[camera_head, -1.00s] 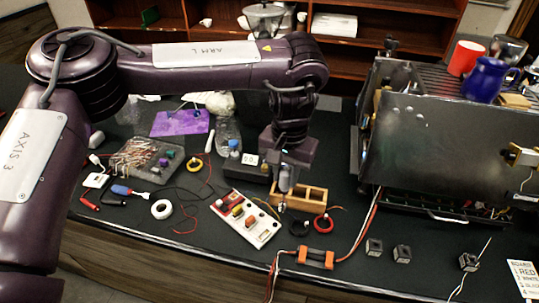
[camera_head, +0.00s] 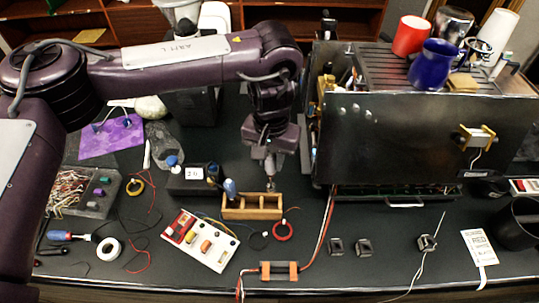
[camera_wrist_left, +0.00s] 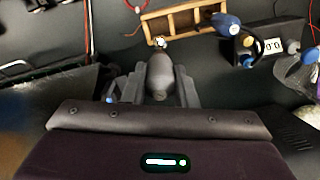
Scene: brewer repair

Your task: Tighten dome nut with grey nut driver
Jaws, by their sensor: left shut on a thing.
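My left gripper (camera_head: 269,168) is shut on a grey driver handle (camera_wrist_left: 160,76), seen between its fingers in the left wrist view. In the head view the driver hangs roughly upright near the right end of the wooden tray (camera_head: 236,216). A small shiny piece shows at the driver's far end, too small to identify. The large dark brewer (camera_head: 415,140) stands to the right of my left gripper, apart from it. I cannot make out the dome nut for certain. My right gripper is not in view.
A blue-handled tool (camera_head: 230,188) stands at the wooden tray's left. A component board (camera_head: 200,240), a red ring (camera_head: 282,231) and an orange-ended connector (camera_head: 279,271) with wires lie in front. A red mug (camera_head: 410,36) and blue mug (camera_head: 431,66) stand on the brewer.

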